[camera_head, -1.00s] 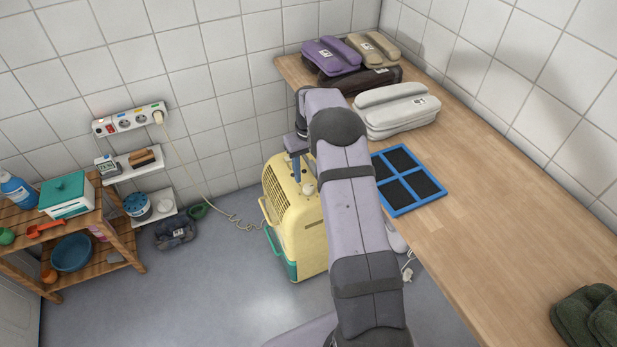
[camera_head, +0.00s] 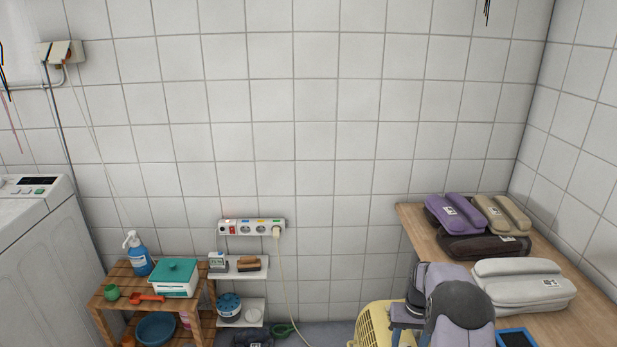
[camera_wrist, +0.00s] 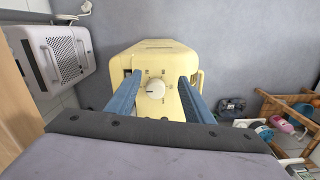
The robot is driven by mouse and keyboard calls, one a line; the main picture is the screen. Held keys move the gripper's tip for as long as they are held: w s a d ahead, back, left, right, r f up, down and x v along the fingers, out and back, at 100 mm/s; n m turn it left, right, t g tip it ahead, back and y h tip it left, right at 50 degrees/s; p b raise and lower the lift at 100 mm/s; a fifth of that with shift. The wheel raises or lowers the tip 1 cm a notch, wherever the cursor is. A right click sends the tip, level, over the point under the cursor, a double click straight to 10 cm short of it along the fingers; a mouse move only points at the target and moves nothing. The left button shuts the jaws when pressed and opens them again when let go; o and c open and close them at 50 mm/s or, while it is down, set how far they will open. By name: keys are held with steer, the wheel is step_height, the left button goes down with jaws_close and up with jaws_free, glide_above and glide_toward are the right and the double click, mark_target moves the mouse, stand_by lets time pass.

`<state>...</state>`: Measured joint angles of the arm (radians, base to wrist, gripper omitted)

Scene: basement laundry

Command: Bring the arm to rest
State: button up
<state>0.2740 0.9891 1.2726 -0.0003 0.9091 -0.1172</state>
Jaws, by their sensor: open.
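My arm (camera_head: 458,309) shows at the bottom right of the head view, in front of the yellow appliance (camera_head: 374,325). My gripper (camera_wrist: 157,100) shows in the wrist view with its two blue fingers apart. Nothing is between the fingers. Beyond them is the yellow appliance (camera_wrist: 150,60) with a round white dial (camera_wrist: 155,88). I cannot tell how far the fingertips are from it.
A wooden counter (camera_head: 585,325) at the right holds several fabric cases, a white one (camera_head: 520,290) nearest. A wooden shelf (camera_head: 112,290) stands at the left beside a white machine (camera_head: 40,240). A power strip (camera_head: 250,228) is on the wall. A grey vented unit (camera_wrist: 52,55) is in the wrist view.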

steer(key=s+a+f+g, duration=0.1)
steer(key=s+a+f, duration=0.1)
steer(key=s, duration=0.4)
steer(key=s+a+f+g, duration=0.1)
steer(key=s+a, duration=0.1)
steer(key=s, duration=0.4)
steer(key=s+a+r, duration=0.4)
steer(key=s+r, duration=0.1)
steer(key=s, duration=0.5)
steer(key=s+a+r, duration=0.4)
steer(key=s+r, duration=0.1)
steer(key=s, duration=0.4)
steer(key=w+a+r+n+t+p, duration=0.1)
steer(key=r+p, duration=0.8)
steer(key=r, duration=0.3)
steer(key=w+a+r+t+p, duration=0.1)
steer(key=w+r+p, duration=0.1)
steer(key=r+p, duration=0.7)
step_height(320, 180, up, 3)
steer(key=shift+w+r+n+p, duration=0.15)
steer(key=shift+n+p, duration=0.2)
steer(key=shift+n, duration=0.05)
